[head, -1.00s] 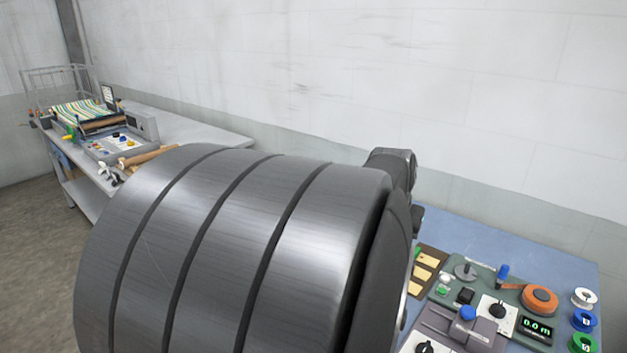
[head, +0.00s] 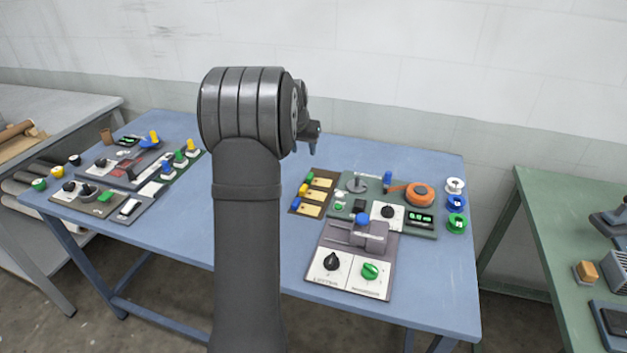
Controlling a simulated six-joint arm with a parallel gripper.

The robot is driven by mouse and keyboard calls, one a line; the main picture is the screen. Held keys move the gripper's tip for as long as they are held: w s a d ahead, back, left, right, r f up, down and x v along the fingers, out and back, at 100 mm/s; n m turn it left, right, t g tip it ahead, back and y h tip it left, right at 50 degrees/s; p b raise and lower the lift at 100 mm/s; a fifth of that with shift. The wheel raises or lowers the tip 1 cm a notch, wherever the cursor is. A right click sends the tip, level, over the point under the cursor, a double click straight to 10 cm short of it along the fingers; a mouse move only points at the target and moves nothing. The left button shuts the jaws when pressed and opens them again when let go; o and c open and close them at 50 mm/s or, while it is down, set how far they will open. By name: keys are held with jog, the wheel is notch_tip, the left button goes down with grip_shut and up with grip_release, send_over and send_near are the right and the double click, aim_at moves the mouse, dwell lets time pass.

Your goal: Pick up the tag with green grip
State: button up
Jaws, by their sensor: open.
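The tag with the green grip (head: 321,182) lies at the back of a small brown board (head: 294,207). Below it on the same board lie a tag with a yellow grip (head: 316,195) and a tag with a blue grip (head: 310,209). My gripper (head: 314,148) is open, small in view, and partly hidden behind my dark arm. In the picture it appears just above the board, apart from the tags. Its height over the table cannot be told.
A measuring panel (head: 428,232) with an orange reel (head: 420,194) stands right of the board. A grey unit with knobs (head: 346,275) sits in front. Coloured spools (head: 456,203) stand at the right edge. Other panels (head: 122,170) fill the left of the blue table (head: 440,310).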

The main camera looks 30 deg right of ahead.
aim_at(310, 176)
jog(key=x, duration=1.5)
jog(key=shift+s+a+f, duration=0.1)
jog(key=shift+f, duration=0.05)
grip_shut()
